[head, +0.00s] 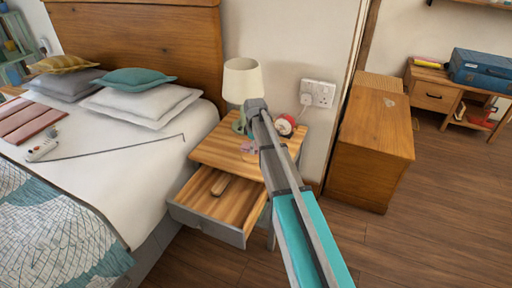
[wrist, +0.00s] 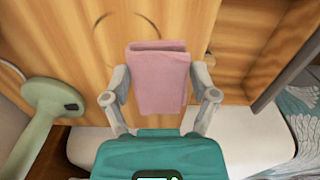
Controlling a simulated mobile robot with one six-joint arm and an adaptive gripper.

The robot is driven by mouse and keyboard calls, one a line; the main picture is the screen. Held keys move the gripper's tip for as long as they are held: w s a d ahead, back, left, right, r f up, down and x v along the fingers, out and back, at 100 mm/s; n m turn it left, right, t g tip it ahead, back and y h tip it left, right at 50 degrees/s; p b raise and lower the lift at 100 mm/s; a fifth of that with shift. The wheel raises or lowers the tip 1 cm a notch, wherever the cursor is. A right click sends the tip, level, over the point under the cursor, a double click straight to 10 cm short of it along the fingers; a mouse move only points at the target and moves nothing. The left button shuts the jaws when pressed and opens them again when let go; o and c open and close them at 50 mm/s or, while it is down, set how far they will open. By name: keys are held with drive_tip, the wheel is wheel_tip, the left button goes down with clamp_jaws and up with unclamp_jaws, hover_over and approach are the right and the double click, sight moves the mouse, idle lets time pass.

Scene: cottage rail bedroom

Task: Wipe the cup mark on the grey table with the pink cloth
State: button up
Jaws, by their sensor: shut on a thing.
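The grey table (head: 200,157) has a wooden top and a grey front, with its drawer pulled open. In the wrist view the cup mark (wrist: 106,18) is a thin dark arc on the wooden top, just up and left of the cloth. The cloth may hide more of it. The folded pink cloth (wrist: 160,62) is between the two fingers of my gripper (wrist: 158,80), which is shut on it, over the tabletop. I cannot tell whether the cloth touches the wood. In the head view a small pink patch (head: 248,147) shows beside my arm; my gripper is hidden there.
A lamp (head: 242,80) with a green base (wrist: 50,100) and a red clock (head: 284,125) stand on the table. The bed (head: 130,140) is left, a wooden cabinet (head: 375,140) right.

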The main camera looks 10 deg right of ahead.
sight(258, 160)
drive_tip(key=shift+f, duration=0.2)
idle(0.4)
drive_tip(key=shift+s+f+b, duration=0.1)
drive_tip(key=shift+f+b, duration=2.75)
drive_tip(key=shift+b, duration=0.15)
drive_tip(key=shift+f+b, duration=0.95)
drive_tip(key=shift+b, duration=0.05)
drive_tip(key=shift+w+d+r, duration=0.1)
drive_tip(key=shift+w+d, duration=0.4)
drive_tip(key=shift+w, duration=0.2)
drive_tip(key=shift+w+d, duration=0.45)
drive_tip(key=shift+w, duration=0.2)
drive_tip(key=shift+w+d, duration=0.7)
drive_tip(key=shift+w, duration=0.35)
drive_tip(key=shift+w+d, duration=0.3)
